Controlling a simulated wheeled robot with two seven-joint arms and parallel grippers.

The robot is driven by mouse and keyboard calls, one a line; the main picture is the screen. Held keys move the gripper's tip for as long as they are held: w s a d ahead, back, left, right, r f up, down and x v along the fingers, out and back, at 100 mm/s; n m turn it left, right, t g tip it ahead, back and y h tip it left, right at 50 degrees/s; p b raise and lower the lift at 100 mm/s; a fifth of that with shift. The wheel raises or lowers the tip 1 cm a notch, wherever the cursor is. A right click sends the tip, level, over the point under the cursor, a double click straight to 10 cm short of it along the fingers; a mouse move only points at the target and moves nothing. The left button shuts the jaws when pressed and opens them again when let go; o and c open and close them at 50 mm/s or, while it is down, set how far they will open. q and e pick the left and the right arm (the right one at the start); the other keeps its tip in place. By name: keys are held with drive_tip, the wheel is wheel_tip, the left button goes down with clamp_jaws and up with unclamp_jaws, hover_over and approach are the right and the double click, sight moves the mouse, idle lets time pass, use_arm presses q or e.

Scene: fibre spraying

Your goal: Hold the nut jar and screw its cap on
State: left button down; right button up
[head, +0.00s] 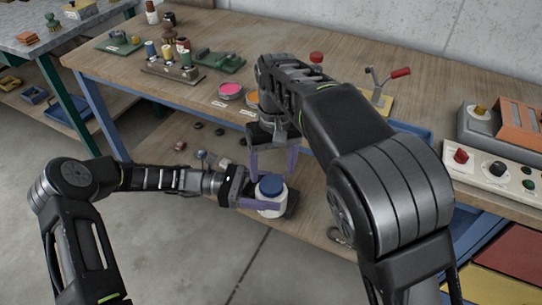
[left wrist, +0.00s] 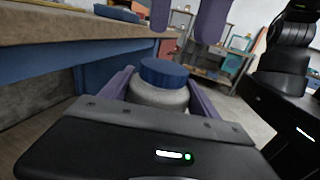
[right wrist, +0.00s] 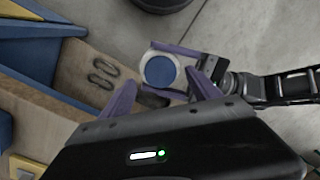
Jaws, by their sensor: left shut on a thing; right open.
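The nut jar (head: 270,205) is a pale round jar, held upright in front of the workbench. Its blue cap (head: 270,186) sits on top of it; whether it is screwed tight I cannot tell. My left gripper (head: 262,206) is shut around the jar's body, and the jar (left wrist: 160,95) shows between its purple fingers in the left wrist view. My right gripper (head: 273,165) is open and empty, with its fingers pointing down just above and behind the cap. In the right wrist view the cap (right wrist: 160,72) lies beyond the open fingers.
The workbench (head: 230,55) holds a rack of spools (head: 172,65), pink and orange round tins and a red-handled tool (head: 385,85). A control box (head: 490,165) stands at the right. A lower shelf (head: 150,155) carries small parts. Open floor lies in front.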

sight(271, 184)
drive_tip(key=n, duration=0.3)
drive_tip(key=r+n, duration=0.1)
drive_tip(key=n, duration=0.2)
drive_tip(key=shift+a+r, duration=0.1)
drive_tip(key=shift+r, duration=0.1)
drive_tip(key=n, duration=0.2)
drive_tip(key=r+n, duration=0.1)
drive_tip(key=n, duration=0.1)
drive_tip(key=shift+t, duration=0.3)
drive_tip(key=n, duration=0.1)
drive_tip(key=r+n, duration=0.1)
drive_tip(key=n, duration=0.1)
drive_tip(key=shift+a+n, duration=0.1)
drive_tip(key=shift+n, duration=0.2)
drive_tip(key=shift+f, duration=0.15)
drive_tip(key=shift+f, duration=3.9)
drive_tip(key=shift+c, duration=0.5)
